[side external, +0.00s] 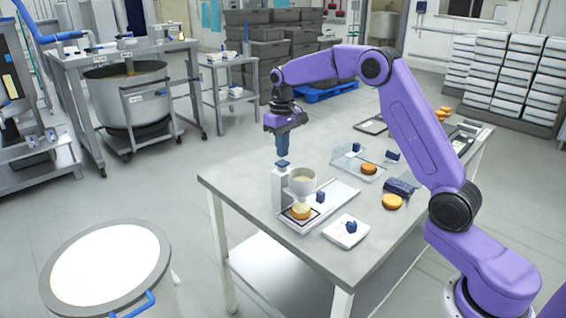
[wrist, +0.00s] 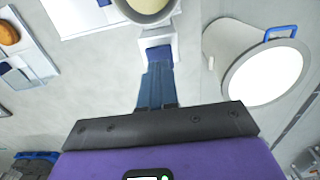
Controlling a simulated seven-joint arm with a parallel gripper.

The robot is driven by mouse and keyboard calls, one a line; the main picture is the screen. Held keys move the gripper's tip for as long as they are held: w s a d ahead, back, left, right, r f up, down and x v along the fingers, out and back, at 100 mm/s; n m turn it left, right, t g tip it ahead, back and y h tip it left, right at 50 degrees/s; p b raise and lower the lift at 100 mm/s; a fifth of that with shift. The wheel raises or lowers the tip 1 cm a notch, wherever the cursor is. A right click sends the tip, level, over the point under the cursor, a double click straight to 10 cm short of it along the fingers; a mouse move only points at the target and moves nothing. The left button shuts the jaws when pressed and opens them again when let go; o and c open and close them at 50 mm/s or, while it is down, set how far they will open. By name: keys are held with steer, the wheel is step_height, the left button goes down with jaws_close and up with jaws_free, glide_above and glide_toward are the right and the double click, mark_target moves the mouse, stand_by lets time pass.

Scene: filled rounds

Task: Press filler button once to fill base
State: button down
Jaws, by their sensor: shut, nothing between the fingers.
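The filler (side external: 281,188) stands on the table with a white column and a round hopper (side external: 302,182) of pale filling. Its blue button (side external: 283,163) is on top of the column; it also shows in the wrist view (wrist: 158,53). A round golden base (side external: 301,211) sits under the hopper, on the filler's tray. My gripper (side external: 282,153) is shut and empty, pointing down just above the button. Its blue fingers (wrist: 160,68) line up with the button in the wrist view. I cannot tell whether they touch it.
A white scale-like plate (side external: 346,232) with a blue knob lies in front of the filler. Another round (side external: 392,202), a dark blue cloth-like item (side external: 401,187) and a clear-guarded station (side external: 357,165) are to the right. The table's left corner is clear.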

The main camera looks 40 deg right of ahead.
steer(key=shift+r, duration=2.85)
steer(key=s+a+n, duration=0.6)
steer(key=s+a, duration=0.8)
steer(key=s, duration=0.4)
steer(key=s+d+f+n, duration=0.2)
steer(key=s+n, duration=0.1)
steer(key=s, duration=0.9)
steer(key=s+d+f+n, duration=0.2)
steer(key=s+f+n, duration=0.1)
steer(key=s, duration=0.9)
steer(key=shift+f+n, duration=0.3)
steer(key=shift+f, duration=0.05)
